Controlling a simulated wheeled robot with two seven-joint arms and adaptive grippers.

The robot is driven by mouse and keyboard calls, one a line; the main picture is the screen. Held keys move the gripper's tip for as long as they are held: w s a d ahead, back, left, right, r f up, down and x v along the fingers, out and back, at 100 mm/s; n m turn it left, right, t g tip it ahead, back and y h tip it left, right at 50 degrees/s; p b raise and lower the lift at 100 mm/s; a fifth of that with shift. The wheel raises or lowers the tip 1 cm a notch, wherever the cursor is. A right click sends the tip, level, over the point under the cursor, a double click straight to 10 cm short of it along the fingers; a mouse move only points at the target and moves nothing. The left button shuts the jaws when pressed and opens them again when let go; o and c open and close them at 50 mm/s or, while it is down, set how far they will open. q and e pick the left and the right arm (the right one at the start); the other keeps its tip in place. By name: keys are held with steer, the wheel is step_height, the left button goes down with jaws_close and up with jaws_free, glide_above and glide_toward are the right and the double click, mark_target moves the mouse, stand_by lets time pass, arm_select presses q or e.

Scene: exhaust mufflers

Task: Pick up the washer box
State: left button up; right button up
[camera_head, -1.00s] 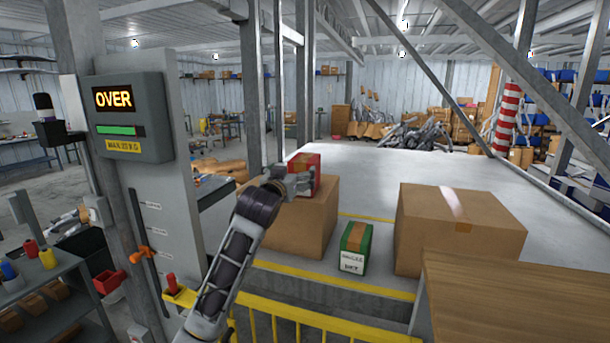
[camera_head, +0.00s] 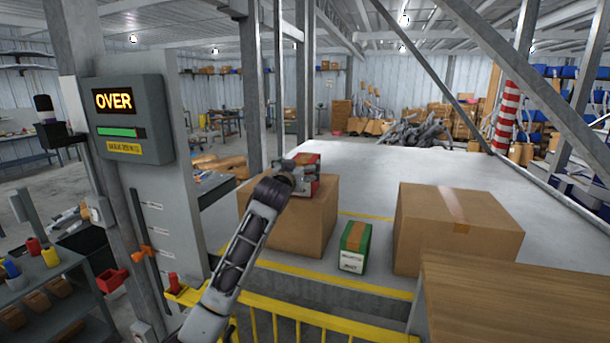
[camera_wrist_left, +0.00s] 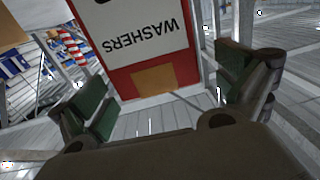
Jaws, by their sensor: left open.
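The washer box is a small red box (camera_head: 313,160) on top of a large cardboard box (camera_head: 318,222) in the head view. In the left wrist view the box (camera_wrist_left: 154,80) shows a white label reading "WASHERS", upside down, and a tan patch. My left gripper (camera_head: 303,178) is at the box in the head view and covers part of it. In the left wrist view the green-padded fingers of my left gripper (camera_wrist_left: 165,95) are spread wide, with the box between and beyond them. I cannot tell whether they touch it. My right gripper is not in view.
A green box (camera_head: 354,247) with a white label stands on the platform (camera_head: 375,165) between two large cardboard boxes. The right cardboard box (camera_head: 455,230) is larger. A yellow railing (camera_head: 310,318) runs along the front. A display (camera_head: 127,118) at left reads "OVER".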

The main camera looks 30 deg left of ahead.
mark_target(304, 159)
arm_select(q)
steer(key=shift+w, duration=0.15)
steer(key=shift+r+p+x, duration=0.25)
steer(key=shift+p+x, duration=0.55)
steer(key=shift+x, duration=0.35)
steer(key=shift+p+x, duration=0.45)
steer(key=shift+x, duration=0.85)
steer(key=shift+d+f, duration=0.1)
steer(key=shift+c, duration=0.3)
steer(key=c, duration=1.7)
